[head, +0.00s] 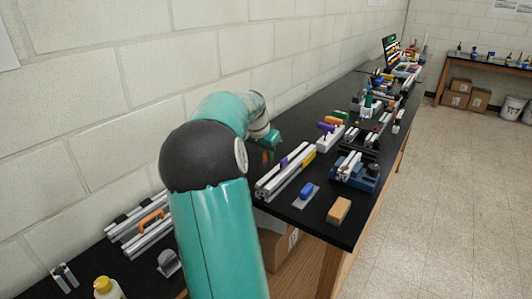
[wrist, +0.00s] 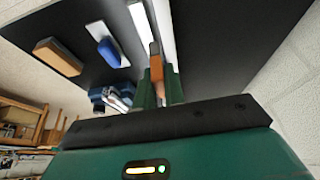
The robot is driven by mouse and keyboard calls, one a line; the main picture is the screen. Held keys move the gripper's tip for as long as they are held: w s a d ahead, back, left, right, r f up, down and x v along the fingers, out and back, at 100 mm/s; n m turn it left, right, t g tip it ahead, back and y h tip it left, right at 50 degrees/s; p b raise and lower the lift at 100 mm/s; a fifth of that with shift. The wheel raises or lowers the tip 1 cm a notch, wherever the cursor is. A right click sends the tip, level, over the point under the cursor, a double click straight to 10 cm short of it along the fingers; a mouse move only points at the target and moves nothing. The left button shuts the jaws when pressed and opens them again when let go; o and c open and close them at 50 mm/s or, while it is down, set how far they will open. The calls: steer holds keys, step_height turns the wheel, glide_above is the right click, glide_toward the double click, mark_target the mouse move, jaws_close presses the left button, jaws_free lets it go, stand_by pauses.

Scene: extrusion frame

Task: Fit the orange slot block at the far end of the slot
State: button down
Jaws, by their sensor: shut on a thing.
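My gripper (wrist: 158,88) is shut on the orange slot block (wrist: 157,66), which sits between its fingertips in the wrist view. In the head view my gripper (head: 272,139) is beyond my arm's elbow, near the wall and above the bench; the block is hard to make out there. A pale slotted extrusion (head: 287,171) lies on the black bench to the right of my gripper, with a purple piece (head: 284,162) and a yellow piece (head: 309,158) on it. In the wrist view a pale rail (wrist: 166,32) runs just behind the block; I cannot tell whether they touch.
A blue-handled tool (head: 306,191), a tan block (head: 339,210) and a blue vise (head: 356,171) stand on the bench right of the extrusion. More parts crowd the bench farther back. An orange handle (head: 151,221) sits on rails at the lower left. A wall runs along the left.

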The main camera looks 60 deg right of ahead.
mark_target(267, 166)
steer(key=shift+s+f, duration=0.2)
steer(key=shift+f, duration=0.3)
steer(key=shift+w+f, duration=0.15)
steer(key=shift+f, duration=2.25)
steer(key=shift+f, duration=1.4)
steer(key=c, duration=1.4)
jaws_free()
steer(key=s+v, duration=0.1)
steer(key=v, duration=1.2)
steer(key=shift+w+r, duration=0.35)
steer(key=shift+w, duration=0.1)
